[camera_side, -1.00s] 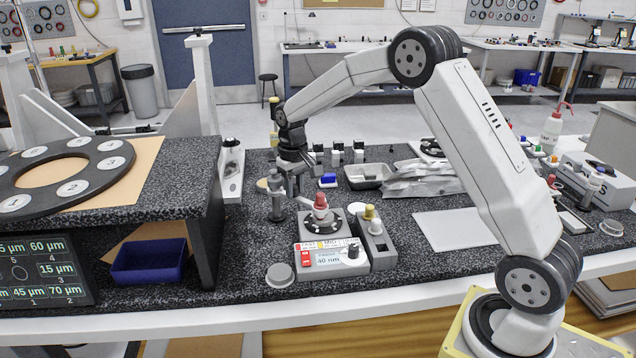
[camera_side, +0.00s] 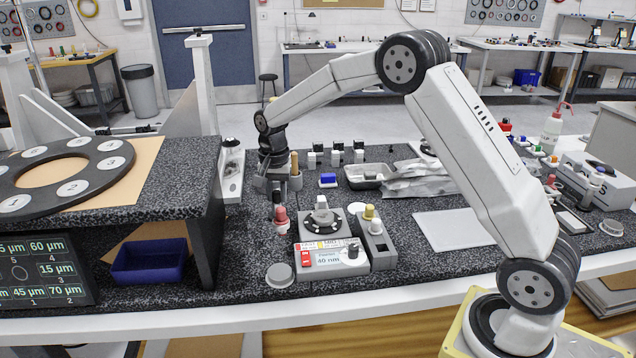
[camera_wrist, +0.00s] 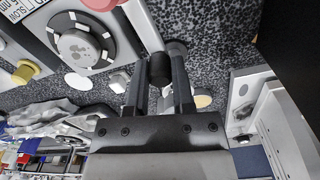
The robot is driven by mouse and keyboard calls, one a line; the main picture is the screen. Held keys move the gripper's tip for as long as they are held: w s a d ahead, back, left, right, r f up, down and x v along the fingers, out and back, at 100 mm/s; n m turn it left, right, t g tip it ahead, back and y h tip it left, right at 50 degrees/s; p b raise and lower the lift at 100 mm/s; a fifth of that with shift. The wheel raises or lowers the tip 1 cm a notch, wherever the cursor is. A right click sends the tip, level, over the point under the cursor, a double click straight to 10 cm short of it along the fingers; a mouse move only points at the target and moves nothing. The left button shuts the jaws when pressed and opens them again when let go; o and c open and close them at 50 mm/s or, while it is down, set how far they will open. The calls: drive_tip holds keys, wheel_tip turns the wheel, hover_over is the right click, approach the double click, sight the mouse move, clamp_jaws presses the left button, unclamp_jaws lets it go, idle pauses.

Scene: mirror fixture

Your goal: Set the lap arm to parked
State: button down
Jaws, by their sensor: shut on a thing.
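The polishing machine (camera_side: 332,262) stands on the speckled bench with a "40 nm" readout. Its round platter (camera_side: 321,222) is uncovered on top. The lap arm's red knob (camera_side: 281,214), with a pale part beneath it, is left of the platter; the red also shows at the top edge of the wrist view (camera_wrist: 100,4). My gripper (camera_side: 278,190) is left of and behind the platter. In the wrist view its fingers (camera_wrist: 160,75) are shut on a black cylindrical handle (camera_wrist: 159,68). The arm's link to the machine and its pivot are mostly hidden.
A yellow knob (camera_side: 369,212) and a black dial (camera_side: 353,250) are on the machine's right side. A grey round cap (camera_side: 280,275) lies at front left. A blue bin (camera_side: 150,260) sits under the raised shelf. A grey tray (camera_side: 366,176) and a white sheet (camera_side: 455,228) are to the right.

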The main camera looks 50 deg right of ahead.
sight(275, 192)
drive_tip(key=shift+w+a+r+m, duration=0.1)
drive_tip(key=shift+w+a+m, duration=0.1)
drive_tip(key=shift+m, duration=0.2)
drive_tip(key=shift+c, duration=2.4)
unclamp_jaws()
drive_tip(key=shift+r, duration=3.9)
drive_tip(key=shift+s+f, duration=0.1)
drive_tip(key=shift+s, duration=0.05)
drive_tip(key=s+a+f+n+t, duration=0.1)
drive_tip(key=s+a+f+n, duration=0.1)
drive_tip(key=s, duration=0.6)
drive_tip(key=s+a+f+n, duration=0.1)
drive_tip(key=s+f+n, duration=0.3)
drive_tip(key=s+n, duration=0.2)
drive_tip(key=s+a+f+n+t, duration=0.1)
drive_tip(key=s+a+f+n, duration=0.1)
drive_tip(key=s, duration=0.8)
drive_tip(key=shift+s+a+f+n+t, duration=0.35)
drive_tip(key=shift+f+n, duration=0.2)
drive_tip(key=shift+n, duration=0.55)
